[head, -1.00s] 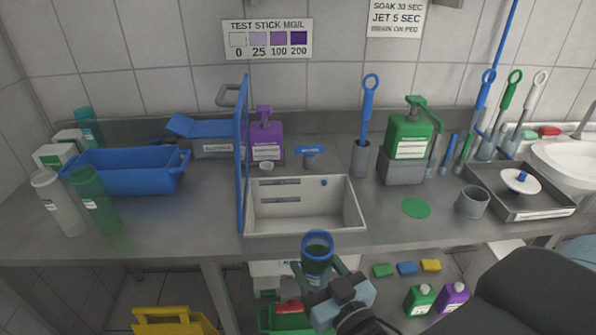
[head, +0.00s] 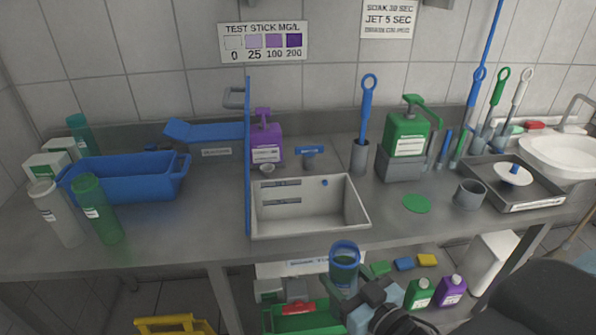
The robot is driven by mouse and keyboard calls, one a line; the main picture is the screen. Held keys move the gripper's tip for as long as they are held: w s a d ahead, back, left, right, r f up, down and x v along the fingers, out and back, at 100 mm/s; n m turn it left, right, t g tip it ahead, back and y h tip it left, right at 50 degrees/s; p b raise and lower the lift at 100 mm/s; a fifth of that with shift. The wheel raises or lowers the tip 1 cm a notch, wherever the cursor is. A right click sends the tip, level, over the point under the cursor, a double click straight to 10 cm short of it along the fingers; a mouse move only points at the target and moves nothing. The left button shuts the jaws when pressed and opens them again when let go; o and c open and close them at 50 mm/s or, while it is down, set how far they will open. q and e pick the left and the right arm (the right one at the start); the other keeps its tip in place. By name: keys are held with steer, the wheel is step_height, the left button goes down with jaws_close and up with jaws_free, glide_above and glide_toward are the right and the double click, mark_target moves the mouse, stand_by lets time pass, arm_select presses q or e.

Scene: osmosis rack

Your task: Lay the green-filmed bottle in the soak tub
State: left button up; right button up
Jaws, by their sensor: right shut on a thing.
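A blue-rimmed, see-through bottle (head: 344,265) with a dark greenish inside is held upright, mouth up, in my right gripper (head: 352,290). The gripper is shut on its lower part, in front of the counter's front edge. I take it for the green-filmed bottle. An open, empty pale tub (head: 352,228) sits in the counter just behind and left of it, with a tall blue panel at its left side. A blue tub (head: 130,188) stands at the left. I cannot tell for certain which is the soak tub. My left gripper is out of view.
Behind the pale tub are a purple pump bottle (head: 266,143), a blue brush (head: 367,100) and a green pump bottle (head: 407,136). A grey cup (head: 470,194) stands right.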

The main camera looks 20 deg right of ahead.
steer(key=w+d+n+g+y, duration=0.1)
steer(key=d+n+g+y, duration=0.2)
steer(key=d+n+g, duration=0.4)
steer(key=shift+w+d+r+n+g+b, duration=0.3)
steer(key=shift+d+g, duration=0.6)
steer(key=shift+d, duration=0.95)
